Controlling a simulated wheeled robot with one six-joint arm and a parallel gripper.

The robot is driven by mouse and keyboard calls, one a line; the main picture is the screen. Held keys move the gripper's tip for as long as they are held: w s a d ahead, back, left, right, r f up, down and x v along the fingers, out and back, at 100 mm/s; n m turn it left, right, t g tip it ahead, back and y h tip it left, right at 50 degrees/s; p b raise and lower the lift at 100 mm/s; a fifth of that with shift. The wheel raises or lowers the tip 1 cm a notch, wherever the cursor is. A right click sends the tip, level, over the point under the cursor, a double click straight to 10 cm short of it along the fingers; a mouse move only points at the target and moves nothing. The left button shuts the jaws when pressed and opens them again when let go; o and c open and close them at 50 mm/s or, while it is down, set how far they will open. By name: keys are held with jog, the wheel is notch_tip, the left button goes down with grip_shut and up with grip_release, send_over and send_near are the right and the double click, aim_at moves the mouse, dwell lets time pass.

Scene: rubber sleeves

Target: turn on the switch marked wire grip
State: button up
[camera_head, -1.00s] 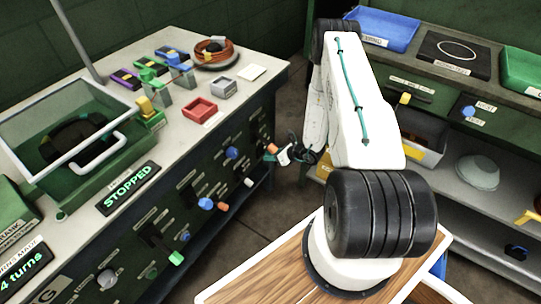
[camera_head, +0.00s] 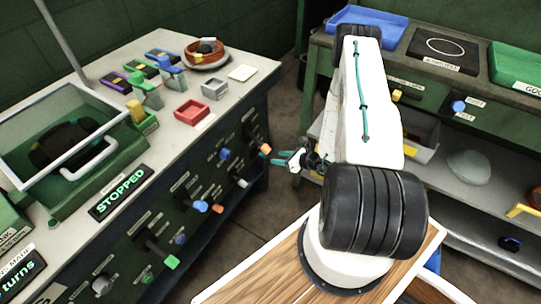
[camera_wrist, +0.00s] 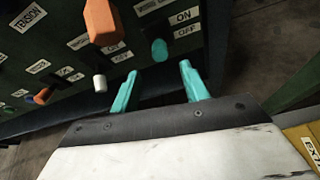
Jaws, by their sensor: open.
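The bench's front panel (camera_head: 193,179) carries several switches and small labels. In the wrist view, labels reading ON and OFF stand beside a round teal knob (camera_wrist: 160,50). An orange handle (camera_wrist: 102,24) sticks out to its left, with a white-tipped lever (camera_wrist: 98,82) below. The orange handle also shows in the head view (camera_head: 265,148). I cannot read "wire grip" on any label. My gripper (camera_wrist: 160,87) has two teal fingers, open and empty, pointing at the panel just below the teal knob. In the head view my gripper (camera_head: 268,157) is beside the panel's right end.
More knobs and levers line the panel, including a blue knob (camera_head: 224,154) and a green lever (camera_head: 171,262). A lidded glass box (camera_head: 70,130) and a red tray (camera_head: 192,112) stand on the bench. Shelving (camera_head: 480,200) stands at right. Floor between is clear.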

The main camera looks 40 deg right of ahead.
aim_at(266, 156)
jog(key=x, duration=0.7)
jog(key=shift+w+a, duration=0.1)
jog(key=shift+w, duration=0.2)
